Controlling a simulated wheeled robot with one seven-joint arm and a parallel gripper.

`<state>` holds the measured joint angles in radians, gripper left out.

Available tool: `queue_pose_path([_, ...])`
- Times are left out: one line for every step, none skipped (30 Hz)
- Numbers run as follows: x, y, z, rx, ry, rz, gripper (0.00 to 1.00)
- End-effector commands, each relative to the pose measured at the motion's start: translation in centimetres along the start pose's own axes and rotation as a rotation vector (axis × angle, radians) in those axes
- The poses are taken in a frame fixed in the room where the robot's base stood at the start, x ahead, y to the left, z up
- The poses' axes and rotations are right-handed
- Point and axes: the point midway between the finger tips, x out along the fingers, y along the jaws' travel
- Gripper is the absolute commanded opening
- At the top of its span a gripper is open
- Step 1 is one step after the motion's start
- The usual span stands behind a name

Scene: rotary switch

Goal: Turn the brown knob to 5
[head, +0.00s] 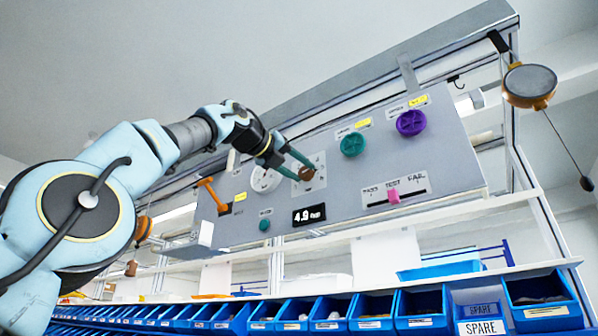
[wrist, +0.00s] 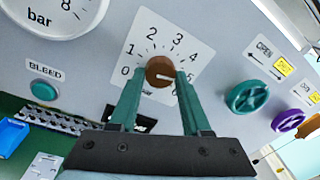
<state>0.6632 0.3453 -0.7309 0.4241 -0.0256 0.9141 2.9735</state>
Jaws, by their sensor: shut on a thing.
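The brown knob (wrist: 159,72) is round and sits on a white dial plate (wrist: 148,52) with numbers from 0 upward. It also shows in the head view (head: 307,174), partly covered by my gripper (head: 298,168). In the wrist view the green fingers of my gripper (wrist: 160,90) are shut on the knob, one on each side. A pale pointer line on the knob points right and slightly down, past the 4. A black display (head: 309,214) below the dial reads about 4.9.
The grey panel also carries a green knob (head: 352,144), a purple knob (head: 411,122), a pink slider (head: 393,196), an orange lever (head: 213,195), a white gauge (head: 265,179) and a green bleed button (head: 264,225). Blue bins (head: 374,311) line the shelf below.

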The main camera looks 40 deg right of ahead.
Motion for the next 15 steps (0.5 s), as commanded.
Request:
queue_pose_path([0.08, 0.06, -0.11, 0.012, 0.004, 0.001, 0.00])
queue_pose_path([0.08, 0.05, -0.11, 0.019, 0.005, 0.001, 0.00])
queue_pose_path([0.07, 0.05, -0.11, 0.026, 0.005, 0.002, 0.00])
queue_pose_path([0.07, 0.05, -0.11, 0.030, 0.005, 0.002, 0.00])
queue_pose_path([0.07, 0.05, -0.12, 0.033, 0.006, 0.002, 0.00])
queue_pose_path([0.07, 0.05, -0.12, 0.037, 0.006, 0.002, 0.00])
queue_pose_path([0.07, 0.05, -0.12, 0.039, 0.006, 0.002, 0.00])
queue_pose_path([0.07, 0.05, -0.12, 0.040, 0.006, 0.002, 0.00])
queue_pose_path([0.07, 0.05, -0.13, 0.042, 0.006, 0.003, 0.00])
queue_pose_path([0.07, 0.05, -0.13, 0.042, 0.007, 0.003, 0.00])
queue_pose_path([0.07, 0.05, -0.13, 0.043, 0.007, 0.003, 0.00])
queue_pose_path([0.07, 0.05, -0.13, 0.043, 0.007, 0.003, 0.00])
queue_pose_path([0.07, 0.05, -0.13, 0.043, 0.007, 0.003, 0.00])
queue_pose_path([0.07, 0.05, -0.14, 0.042, 0.007, 0.003, 0.00])
queue_pose_path([0.07, 0.05, -0.14, 0.042, 0.007, 0.003, 0.00])
